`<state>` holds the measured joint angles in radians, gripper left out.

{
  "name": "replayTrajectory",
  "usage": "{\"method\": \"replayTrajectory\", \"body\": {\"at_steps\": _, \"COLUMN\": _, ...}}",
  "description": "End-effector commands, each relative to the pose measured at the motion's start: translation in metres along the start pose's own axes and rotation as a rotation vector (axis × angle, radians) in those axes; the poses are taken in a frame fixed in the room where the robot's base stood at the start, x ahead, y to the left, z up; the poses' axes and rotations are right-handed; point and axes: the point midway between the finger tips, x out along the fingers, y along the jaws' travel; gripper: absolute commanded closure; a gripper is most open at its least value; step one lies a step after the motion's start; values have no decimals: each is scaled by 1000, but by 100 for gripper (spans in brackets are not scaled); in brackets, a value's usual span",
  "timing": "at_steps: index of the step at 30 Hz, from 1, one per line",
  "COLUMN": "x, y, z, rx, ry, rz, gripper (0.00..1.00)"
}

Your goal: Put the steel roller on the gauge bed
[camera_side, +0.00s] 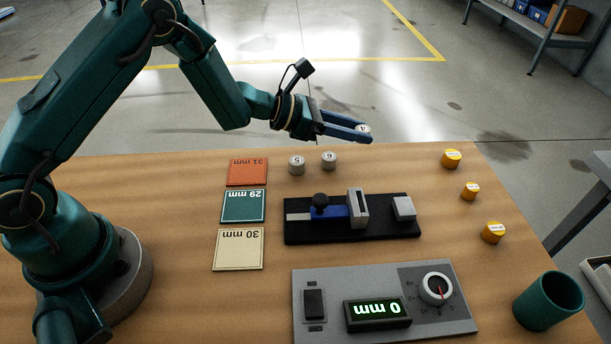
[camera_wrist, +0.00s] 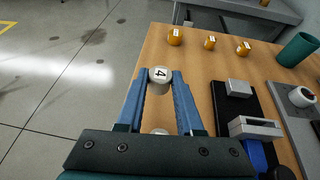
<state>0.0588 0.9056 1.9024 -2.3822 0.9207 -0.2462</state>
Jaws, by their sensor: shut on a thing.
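My gripper (camera_side: 364,132) is shut on a steel roller marked 4 (camera_wrist: 160,75), held between the fingertips above the far part of the table. In the side view the roller's top (camera_side: 363,128) just shows between the blue fingers. The gauge (camera_side: 300,235) is a black base with a blue slide, a grey upright jaw (camera_side: 357,208) and a grey block (camera_side: 403,208) to its right. The bare gap between jaw and block is empty. The held roller is beyond the gauge and apart from it. The gauge also shows at the right of the wrist view (camera_wrist: 226,105).
Steel rollers marked 5 (camera_side: 297,165) and 6 (camera_side: 329,160) stand beyond the gauge. Mats marked 31 mm (camera_side: 247,172), 29 mm (camera_side: 243,206) and 30 mm (camera_side: 239,249) lie left. Yellow pieces (camera_side: 451,159), a green cup (camera_side: 548,300) and a readout box (camera_side: 380,268) showing 0 mm stand around.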

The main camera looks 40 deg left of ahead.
Motion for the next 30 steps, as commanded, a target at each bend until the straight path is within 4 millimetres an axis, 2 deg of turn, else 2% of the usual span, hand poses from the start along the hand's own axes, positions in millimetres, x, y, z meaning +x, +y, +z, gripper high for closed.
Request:
{"method": "replayTrajectory", "body": {"at_steps": 3, "x": 16, "y": -10, "z": -4, "rx": 1, "ry": 0, "rz": -3, "gripper": 100}}
{"method": "replayTrajectory", "body": {"at_steps": 8, "x": 23, "y": -13, "z": -8, "rx": -1, "ry": 1, "rz": 0, "gripper": 100}}
{"method": "replayTrajectory", "body": {"at_steps": 15, "x": 34, "y": -12, "z": -34, "rx": -1, "ry": 1, "rz": 0, "gripper": 100}}
{"method": "replayTrajectory", "body": {"at_steps": 30, "x": 37, "y": -12, "z": -42, "rx": -1, "ry": -1, "rz": 1, "gripper": 100}}
